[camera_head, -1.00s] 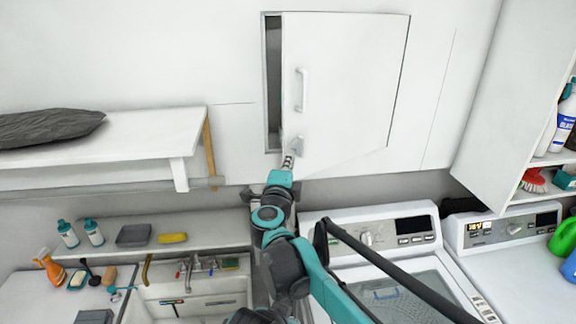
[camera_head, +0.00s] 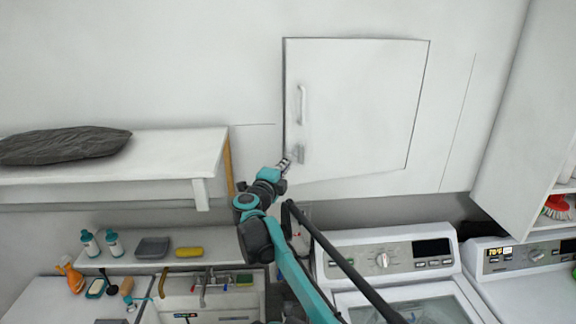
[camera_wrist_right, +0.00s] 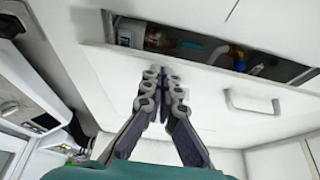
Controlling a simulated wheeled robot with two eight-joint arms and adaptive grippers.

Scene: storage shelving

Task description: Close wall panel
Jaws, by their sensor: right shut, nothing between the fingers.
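The white wall panel (camera_head: 360,105) is a square door on the wall, nearly flush, with a thin dark line along its left edge. Its white handle (camera_head: 302,104) is near that edge, with a small latch piece (camera_head: 300,153) below. In the right wrist view the panel (camera_wrist_right: 130,85) still stands ajar, with a dark gap and small items inside; the handle (camera_wrist_right: 262,104) is at right. My right gripper (camera_head: 285,163) is shut and empty at the panel's lower left corner, by the latch. I cannot tell whether the fingertips touch it. My left gripper is not in view.
Below are a sink (camera_head: 212,295), a washer (camera_head: 385,262) and another machine at right. A white cabinet (camera_head: 520,130) stands at far right.

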